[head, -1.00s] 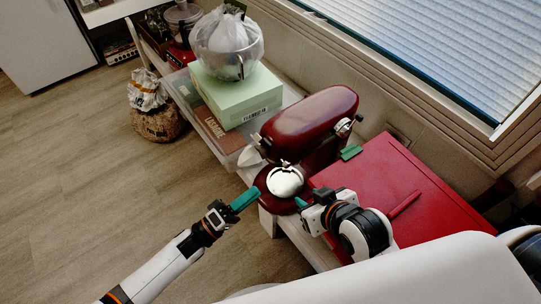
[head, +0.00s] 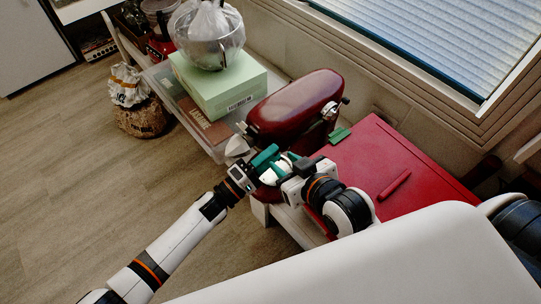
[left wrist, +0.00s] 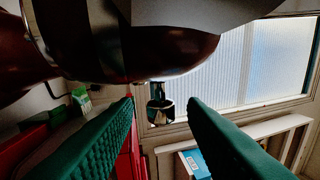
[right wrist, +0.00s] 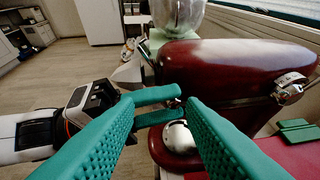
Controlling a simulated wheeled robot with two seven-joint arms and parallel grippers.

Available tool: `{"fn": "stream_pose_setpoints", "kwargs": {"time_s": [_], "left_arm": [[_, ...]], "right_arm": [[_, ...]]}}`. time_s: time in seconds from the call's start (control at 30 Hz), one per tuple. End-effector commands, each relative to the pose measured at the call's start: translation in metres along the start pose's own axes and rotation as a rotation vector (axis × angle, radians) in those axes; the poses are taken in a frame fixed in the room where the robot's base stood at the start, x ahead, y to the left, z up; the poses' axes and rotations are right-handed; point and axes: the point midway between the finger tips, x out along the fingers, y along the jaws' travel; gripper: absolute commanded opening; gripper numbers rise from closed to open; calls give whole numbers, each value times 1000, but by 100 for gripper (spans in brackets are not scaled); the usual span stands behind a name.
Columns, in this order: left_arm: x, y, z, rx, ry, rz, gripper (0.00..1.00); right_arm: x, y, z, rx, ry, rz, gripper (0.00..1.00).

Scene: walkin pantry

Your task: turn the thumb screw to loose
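The dark red stand mixer (head: 295,108) has a silver knob fitting (head: 329,111) on the side of its head. This fitting also shows in the right wrist view (right wrist: 290,85); I cannot tell for sure that it is the thumb screw. In the left wrist view, a short metal shaft (left wrist: 160,110) hangs under the mixer head, framed between my left fingers. My left gripper (head: 272,160) is open and empty below the head, above the silver base plate (right wrist: 179,137). My right gripper (right wrist: 160,104) is open and empty beside it, close to the left fingers.
A red box (head: 400,165) lies right of the mixer, with a small green block (head: 340,135) near its far edge.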

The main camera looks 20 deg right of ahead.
Motion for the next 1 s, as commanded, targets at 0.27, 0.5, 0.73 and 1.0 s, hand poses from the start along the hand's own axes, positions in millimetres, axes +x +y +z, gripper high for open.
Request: {"fn": "stream_pose_setpoints", "kwargs": {"time_s": [0.27,0.5,0.73,1.0], "left_arm": [[5,-1,0,0,0,0,38],[5,0,0,0,0,0,12],[5,0,0,1,0,-1,0],[4,2,0,2,-1,-24,0]], "right_arm": [[1,1,4,0,-25,2,36],[1,1,4,0,-24,2,36],[1,1,4,0,-24,2,36],[4,4,28,0,-173,10,36]]}}
